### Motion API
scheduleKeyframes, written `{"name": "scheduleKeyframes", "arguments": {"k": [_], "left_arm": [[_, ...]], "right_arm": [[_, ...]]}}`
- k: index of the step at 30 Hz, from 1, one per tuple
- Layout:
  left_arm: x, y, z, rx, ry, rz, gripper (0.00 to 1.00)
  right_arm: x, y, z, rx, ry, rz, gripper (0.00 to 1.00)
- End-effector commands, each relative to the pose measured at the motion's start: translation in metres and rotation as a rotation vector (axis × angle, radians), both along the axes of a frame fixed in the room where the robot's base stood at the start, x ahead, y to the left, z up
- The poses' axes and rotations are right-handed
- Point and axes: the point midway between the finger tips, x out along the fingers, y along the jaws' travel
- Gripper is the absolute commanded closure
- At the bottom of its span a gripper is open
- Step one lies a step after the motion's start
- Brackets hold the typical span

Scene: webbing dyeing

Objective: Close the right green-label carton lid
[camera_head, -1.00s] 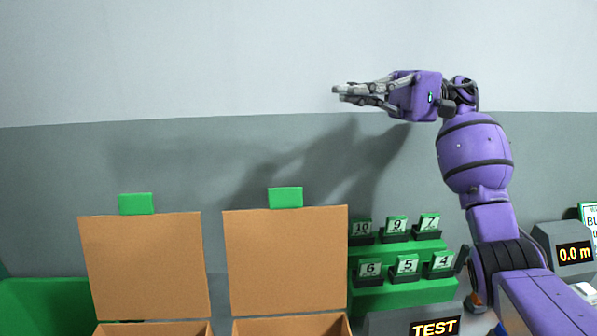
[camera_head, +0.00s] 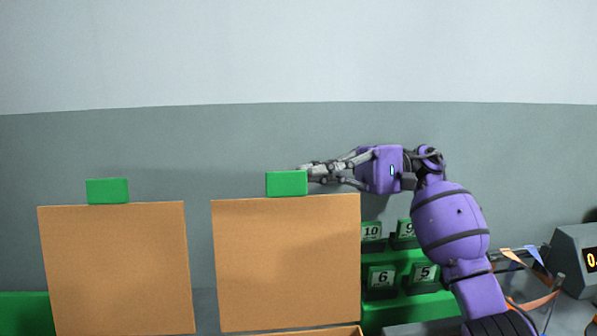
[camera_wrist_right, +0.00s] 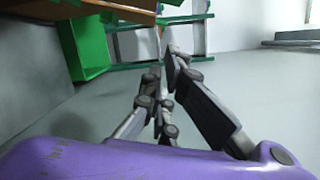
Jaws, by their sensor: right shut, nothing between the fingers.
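The right carton's lid (camera_head: 287,265) stands upright and open in the head view, a brown panel with a green label tab (camera_head: 286,183) on its top edge. A strip of the carton's body (camera_head: 345,331) shows below it. My right gripper (camera_head: 306,174) is shut and empty. The right wrist view shows the shut fingers (camera_wrist_right: 172,55) too. My left gripper is not in view.
The left carton's lid (camera_head: 115,270) also stands open, with its own green tab (camera_head: 108,191). A green rack (camera_head: 400,292) with numbered cards is right of the right lid. A grey wall (camera_head: 180,140) is behind. A grey display box (camera_head: 572,262) is at the far right.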

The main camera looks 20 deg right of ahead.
Motion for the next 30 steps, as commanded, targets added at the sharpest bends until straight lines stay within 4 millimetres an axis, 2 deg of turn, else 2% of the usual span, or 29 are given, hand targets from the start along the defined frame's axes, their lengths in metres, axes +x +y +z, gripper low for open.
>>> {"name": "scheduleKeyframes", "arguments": {"k": [3, 6, 9, 15, 30], "left_arm": [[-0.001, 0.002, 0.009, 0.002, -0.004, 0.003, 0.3], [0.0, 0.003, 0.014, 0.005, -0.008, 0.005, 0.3], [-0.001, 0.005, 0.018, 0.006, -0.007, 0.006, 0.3], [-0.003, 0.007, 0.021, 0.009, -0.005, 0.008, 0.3], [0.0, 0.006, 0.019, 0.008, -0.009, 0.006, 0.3]], "right_arm": [[0.0, 0.027, 0.006, 0.001, -0.004, 0.004, 1.0], [-0.001, 0.044, 0.008, 0.001, -0.005, 0.001, 1.0], [-0.017, 0.046, 0.013, 0.0, -0.005, 0.0, 1.0], [-0.033, 0.051, 0.016, 0.001, -0.002, 0.0, 1.0], [-0.036, 0.051, 0.016, -0.002, -0.009, 0.0, 1.0]]}}
